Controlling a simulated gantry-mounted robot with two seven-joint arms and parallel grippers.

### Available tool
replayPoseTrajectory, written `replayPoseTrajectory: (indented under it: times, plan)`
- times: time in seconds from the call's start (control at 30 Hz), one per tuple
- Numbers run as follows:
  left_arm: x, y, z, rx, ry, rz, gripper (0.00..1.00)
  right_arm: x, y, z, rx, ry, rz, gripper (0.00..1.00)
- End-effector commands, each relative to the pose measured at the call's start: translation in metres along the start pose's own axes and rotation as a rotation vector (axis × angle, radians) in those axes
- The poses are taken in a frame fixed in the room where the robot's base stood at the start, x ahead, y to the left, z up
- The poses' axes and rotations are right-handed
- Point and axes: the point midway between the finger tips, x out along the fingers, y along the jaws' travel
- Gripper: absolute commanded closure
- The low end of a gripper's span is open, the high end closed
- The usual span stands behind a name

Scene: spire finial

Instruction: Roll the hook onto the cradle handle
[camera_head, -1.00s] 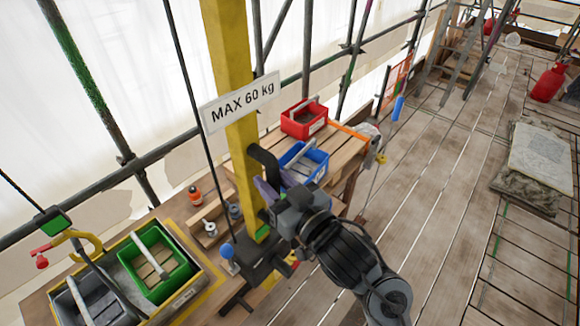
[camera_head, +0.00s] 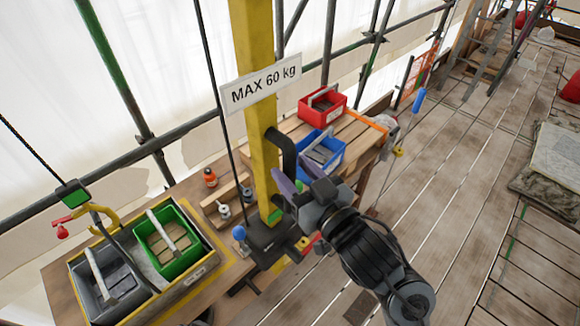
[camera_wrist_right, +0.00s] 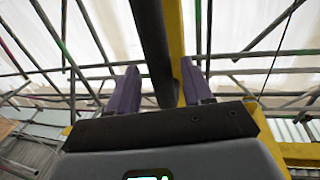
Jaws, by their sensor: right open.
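The yellow hook (camera_head: 103,216) hangs under a green-faced block (camera_head: 73,192) at the left, with a red lever and ball beside it. It is near the back left of the yellow-edged cradle (camera_head: 196,276). A dark bar, possibly the cradle handle, rises near the hook; I cannot tell whether they touch. My right gripper (camera_head: 297,176), with purple fingers, is open at the black bent bar (camera_head: 286,150) on the yellow post. In the right wrist view the dark bar (camera_wrist_right: 153,50) passes between the spread fingers (camera_wrist_right: 160,88); contact is unclear. My left gripper is not in view.
The cradle holds a green bin (camera_head: 168,243) and a grey bin (camera_head: 105,285). A yellow post (camera_head: 256,110) carries a "MAX 60 kg" sign (camera_head: 260,86). Red (camera_head: 323,108) and blue (camera_head: 322,155) bins stand behind. The plank floor at right has clear room.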

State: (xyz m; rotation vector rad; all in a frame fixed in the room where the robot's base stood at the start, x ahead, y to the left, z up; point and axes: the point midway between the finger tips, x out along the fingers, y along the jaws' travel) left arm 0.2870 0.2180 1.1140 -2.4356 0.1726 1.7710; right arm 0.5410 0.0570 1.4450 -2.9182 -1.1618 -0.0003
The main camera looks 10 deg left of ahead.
Motion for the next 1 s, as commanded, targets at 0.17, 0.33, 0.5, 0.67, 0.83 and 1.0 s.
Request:
replayPoseTrajectory:
  times: [0.17,0.33,0.5,0.67,0.83,1.0]
  plan:
    - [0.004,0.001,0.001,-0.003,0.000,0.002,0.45,-0.032,0.000,0.001,-0.004,0.000,0.002,0.50]
    - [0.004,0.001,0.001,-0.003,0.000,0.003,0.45,-0.060,0.000,0.001,-0.004,-0.001,0.002,0.50]
    - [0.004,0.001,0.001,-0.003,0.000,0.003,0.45,-0.079,0.000,0.000,-0.002,0.000,0.001,0.50]
    - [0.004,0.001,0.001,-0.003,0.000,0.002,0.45,-0.088,-0.001,0.001,-0.001,-0.001,0.000,0.50]
    - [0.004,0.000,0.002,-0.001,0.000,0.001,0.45,-0.089,-0.001,0.001,0.000,-0.001,0.000,0.50]
    - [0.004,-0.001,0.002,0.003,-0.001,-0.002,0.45,-0.089,-0.001,0.001,0.000,-0.001,0.000,0.50]
